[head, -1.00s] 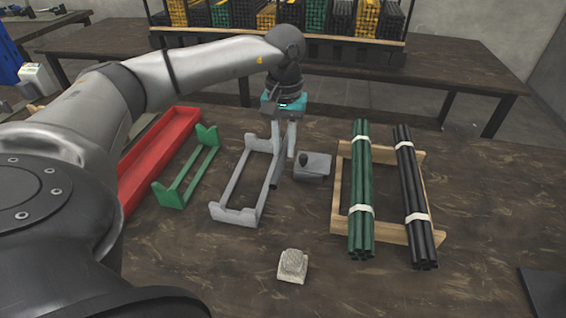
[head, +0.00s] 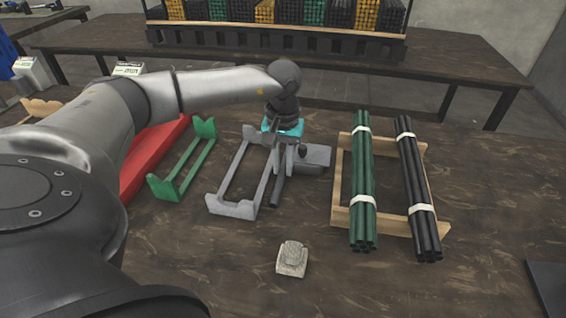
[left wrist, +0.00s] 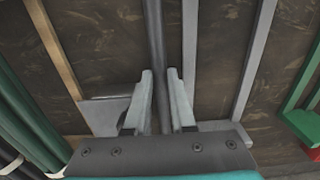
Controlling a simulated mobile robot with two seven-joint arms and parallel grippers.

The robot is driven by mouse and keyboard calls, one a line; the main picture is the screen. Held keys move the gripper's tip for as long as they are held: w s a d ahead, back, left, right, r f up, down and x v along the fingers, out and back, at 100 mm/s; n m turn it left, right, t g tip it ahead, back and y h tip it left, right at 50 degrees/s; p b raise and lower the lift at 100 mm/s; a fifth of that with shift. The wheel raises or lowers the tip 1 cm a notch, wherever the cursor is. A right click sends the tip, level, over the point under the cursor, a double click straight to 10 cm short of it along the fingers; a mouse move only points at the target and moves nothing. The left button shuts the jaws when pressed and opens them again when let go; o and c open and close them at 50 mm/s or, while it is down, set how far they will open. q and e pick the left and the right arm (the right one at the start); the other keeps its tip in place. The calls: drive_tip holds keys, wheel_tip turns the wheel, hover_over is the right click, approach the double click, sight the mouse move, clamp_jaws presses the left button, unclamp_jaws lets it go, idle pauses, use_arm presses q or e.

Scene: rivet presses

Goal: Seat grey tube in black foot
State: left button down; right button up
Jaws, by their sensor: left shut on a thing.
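My left gripper (head: 284,168) points down beside the grey rack and is shut on the grey tube (head: 277,189). In the left wrist view the tube (left wrist: 155,40) runs away from me between the two fingers (left wrist: 159,85). In the head view the tube's near end shows below the fingers, just right of the grey rack; its far part is hidden. A grey block (head: 317,157) stands right behind the gripper. A small black piece on it is largely hidden by the gripper; I cannot tell whether it is the black foot. My right gripper is not in view.
The grey rack (head: 212,202) and green rack (head: 162,190) stand left, beside a red tray (head: 135,178). A wooden rack (head: 340,217) with green tubes (head: 362,190) and black tubes (head: 418,190) is right. A pale block (head: 292,259) lies in front; table around it is clear.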

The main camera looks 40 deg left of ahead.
use_arm(q)
drive_tip(key=shift+f, duration=0.1)
drive_tip(key=c, duration=1)
unclamp_jaws()
drive_tip(key=shift+c, duration=0.2)
